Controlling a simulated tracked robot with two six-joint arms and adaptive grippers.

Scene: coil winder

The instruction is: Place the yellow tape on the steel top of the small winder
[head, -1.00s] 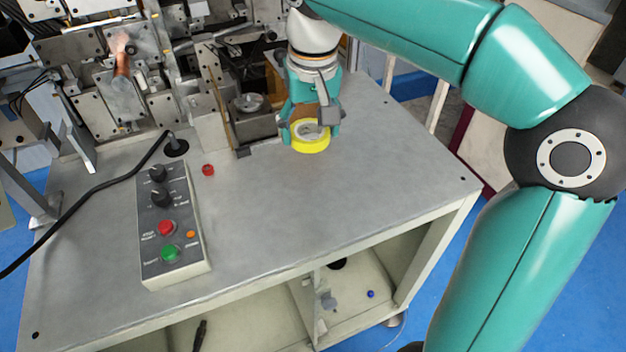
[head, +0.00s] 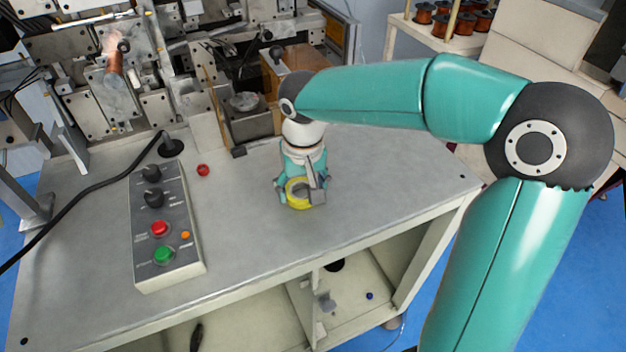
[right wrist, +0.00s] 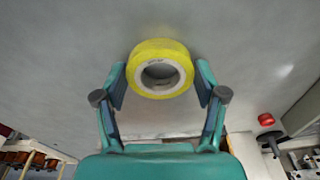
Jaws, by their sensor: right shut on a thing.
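The yellow tape (head: 298,204) is a ring-shaped roll with a pale core. My right gripper (head: 300,190) is shut on it from above, over the middle of the steel top (head: 375,185) of the small winder. In the right wrist view, the tape (right wrist: 160,46) sits between the two fingertips of the right gripper (right wrist: 160,85), with grey steel behind it. I cannot tell whether the tape touches the steel. My left gripper is not in view.
A control box (head: 165,225) with knobs and buttons stands to the left, with a black cable. A small red button (head: 203,170) lies between it and the gripper. Winder machinery (head: 245,105) fills the back. The steel top is clear right and in front.

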